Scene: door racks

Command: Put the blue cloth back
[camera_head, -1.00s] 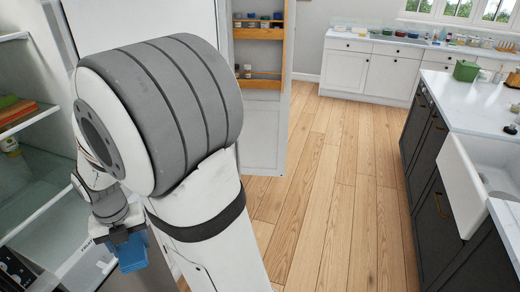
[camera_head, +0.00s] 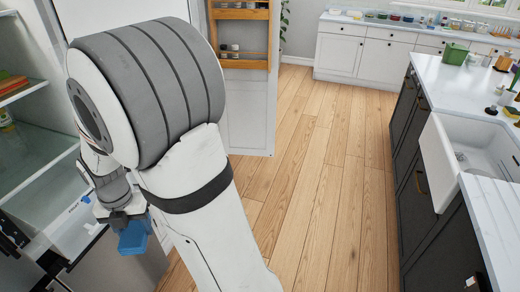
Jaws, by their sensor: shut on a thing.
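The blue cloth (camera_head: 133,238) hangs at the lower left of the head view. My gripper (camera_head: 122,221) is shut on its upper part and points down. The cloth is close to the front of the open cabinet (camera_head: 48,185) on the left, in front of a pulled-out white bin or drawer (camera_head: 78,228). My arm hides part of the cabinet. I cannot tell whether the cloth touches anything besides the gripper.
An open door with a wooden rack (camera_head: 240,50) holding small jars stands behind my arm. A counter with a white sink (camera_head: 465,160) runs along the right. The wooden floor (camera_head: 310,190) between is clear.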

